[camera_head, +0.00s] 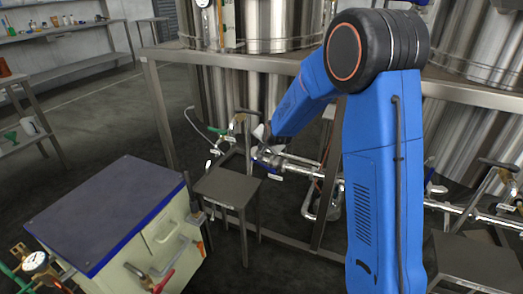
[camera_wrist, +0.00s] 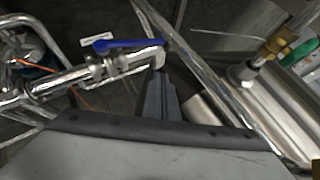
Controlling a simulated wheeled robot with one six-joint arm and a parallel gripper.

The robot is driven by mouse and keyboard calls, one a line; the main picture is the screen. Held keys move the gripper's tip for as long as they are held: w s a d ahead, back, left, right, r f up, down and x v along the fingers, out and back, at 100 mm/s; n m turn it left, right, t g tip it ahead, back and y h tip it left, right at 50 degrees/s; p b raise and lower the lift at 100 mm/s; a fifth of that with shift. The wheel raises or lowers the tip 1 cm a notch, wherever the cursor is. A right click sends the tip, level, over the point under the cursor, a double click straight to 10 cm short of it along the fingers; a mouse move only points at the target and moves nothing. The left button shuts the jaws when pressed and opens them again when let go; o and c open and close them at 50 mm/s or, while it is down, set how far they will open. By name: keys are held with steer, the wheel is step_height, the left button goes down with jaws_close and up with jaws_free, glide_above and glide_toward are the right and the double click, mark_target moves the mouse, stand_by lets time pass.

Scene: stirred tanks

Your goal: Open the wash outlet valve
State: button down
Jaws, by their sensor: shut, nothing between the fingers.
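A steel pipe valve with a blue lever (camera_wrist: 118,45) lies just ahead of my gripper in the wrist view. The blue lever lies roughly along the pipe (camera_wrist: 75,78); it also shows small in the head view (camera_head: 266,166). White labels hang near the valves, too small to read, so I cannot tell which is the wash outlet. My gripper (camera_wrist: 161,78) is shut and empty, its fingertips close to the pipe end below and right of the lever; touching cannot be told. In the head view my gripper (camera_head: 262,140) is above the small stand's back edge.
A valve with a green handle (camera_wrist: 298,54) is at the right of the wrist view. A small dark metal stand (camera_head: 228,187) stands below the pipes. Steel tanks (camera_head: 240,100) sit behind frame rails. A blue-topped cabinet (camera_head: 105,210) stands left, with open floor behind it.

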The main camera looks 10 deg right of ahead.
steer(key=shift+s+a+r, duration=0.15)
steer(key=shift+s+r, duration=0.6)
steer(key=shift+r, duration=0.25)
steer(key=c, duration=1.8)
jaws_free()
steer(key=shift+s, duration=0.15)
steer(key=shift+o, duration=0.2)
steer(key=d+f+m, duration=0.1)
steer(key=d+m, duration=0.1)
steer(key=m, duration=0.2)
steer(key=m+y, duration=0.2)
steer(key=m, duration=1)
glide_toward(258, 162)
steer(key=shift+t, duration=0.4)
steer(key=x, duration=1)
steer(key=shift+a+f, duration=0.1)
steer(key=shift+f, duration=0.4)
jaws_close()
